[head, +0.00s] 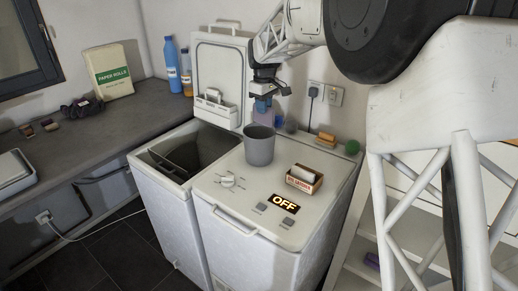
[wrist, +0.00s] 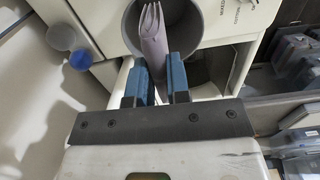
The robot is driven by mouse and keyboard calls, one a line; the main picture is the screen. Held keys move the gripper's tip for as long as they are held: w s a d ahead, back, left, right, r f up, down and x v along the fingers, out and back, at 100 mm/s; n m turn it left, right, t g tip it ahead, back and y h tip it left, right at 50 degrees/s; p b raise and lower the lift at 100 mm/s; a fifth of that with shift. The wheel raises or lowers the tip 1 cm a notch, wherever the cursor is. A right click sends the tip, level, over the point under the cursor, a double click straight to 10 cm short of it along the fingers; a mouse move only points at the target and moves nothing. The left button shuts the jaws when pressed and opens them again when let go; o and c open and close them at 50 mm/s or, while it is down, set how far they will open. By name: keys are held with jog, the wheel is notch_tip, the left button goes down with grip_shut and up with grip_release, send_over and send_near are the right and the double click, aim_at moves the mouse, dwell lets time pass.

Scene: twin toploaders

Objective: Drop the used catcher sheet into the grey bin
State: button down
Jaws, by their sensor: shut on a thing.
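My gripper (head: 264,104) is shut on a thin lilac piece, which looks like the used catcher sheet (head: 264,118). In the wrist view the sheet (wrist: 153,42) sticks out between the blue fingers (wrist: 157,84) and has a forked far end. The grey bin (head: 260,148) stands upright on the closed right-hand machine lid. In the head view the sheet is just above and behind the bin's rim. In the wrist view its far end overlaps the mouth of the bin (wrist: 187,22); the height gap is hard to tell.
The left toploader (head: 160,170) has its lid (head: 222,68) raised beside the gripper.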

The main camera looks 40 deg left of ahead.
jog(key=shift+f, duration=0.5)
jog(key=c, duration=1)
grip_release()
jog(key=shift+r, duration=0.1)
jog(key=shift+r, duration=3.8)
